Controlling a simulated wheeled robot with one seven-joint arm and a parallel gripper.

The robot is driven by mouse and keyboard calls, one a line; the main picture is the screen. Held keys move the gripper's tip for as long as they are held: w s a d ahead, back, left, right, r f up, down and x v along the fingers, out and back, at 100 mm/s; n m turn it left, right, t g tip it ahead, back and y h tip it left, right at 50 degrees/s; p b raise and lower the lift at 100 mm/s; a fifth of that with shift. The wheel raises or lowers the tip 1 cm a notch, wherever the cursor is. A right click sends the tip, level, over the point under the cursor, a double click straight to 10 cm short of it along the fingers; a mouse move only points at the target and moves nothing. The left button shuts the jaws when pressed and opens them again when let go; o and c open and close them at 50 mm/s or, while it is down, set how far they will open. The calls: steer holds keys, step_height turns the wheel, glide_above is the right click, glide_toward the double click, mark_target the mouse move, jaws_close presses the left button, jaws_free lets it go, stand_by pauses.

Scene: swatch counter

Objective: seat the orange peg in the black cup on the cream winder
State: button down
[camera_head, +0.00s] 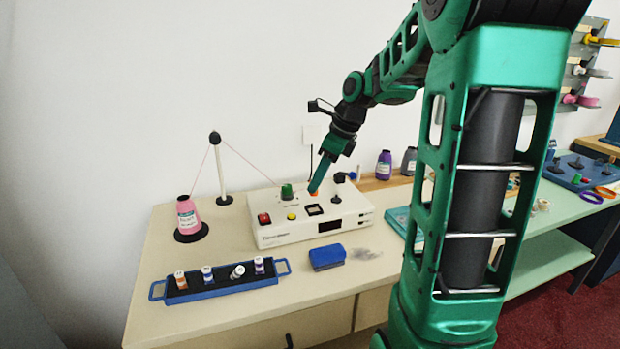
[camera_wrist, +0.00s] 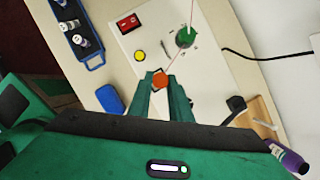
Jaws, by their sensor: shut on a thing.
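My gripper (camera_head: 316,187) is shut on the orange peg (camera_head: 313,193) and holds it over the top of the cream winder (camera_head: 290,233). In the wrist view the orange peg (camera_wrist: 160,80) sits between the tips of my gripper (camera_wrist: 163,88). The black cup (camera_head: 314,210) is a small dark square on the winder's top, just below and in front of the peg in the head view. In the wrist view the peg and fingers cover most of the cup. I cannot tell the gap between peg and cup.
The winder's top also carries a red switch (camera_head: 264,219), a yellow button (camera_head: 292,216), a green knob (camera_head: 287,191) with pink thread, and a black-topped post (camera_head: 338,183). A blue rack (camera_head: 222,291) of spools, a blue block (camera_head: 327,257) and a pink cone (camera_head: 188,214) stand around it.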

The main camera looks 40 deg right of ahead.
mark_target(317, 195)
steer(key=shift+f, duration=2.5)
steer(key=shift+f, duration=0.1)
steer(key=c, duration=1.5)
jaws_free()
steer(key=shift+c, duration=0.2)
steer(key=v, duration=1)
steer(key=shift+r, duration=0.3)
steer(key=shift+s+d, duration=0.1)
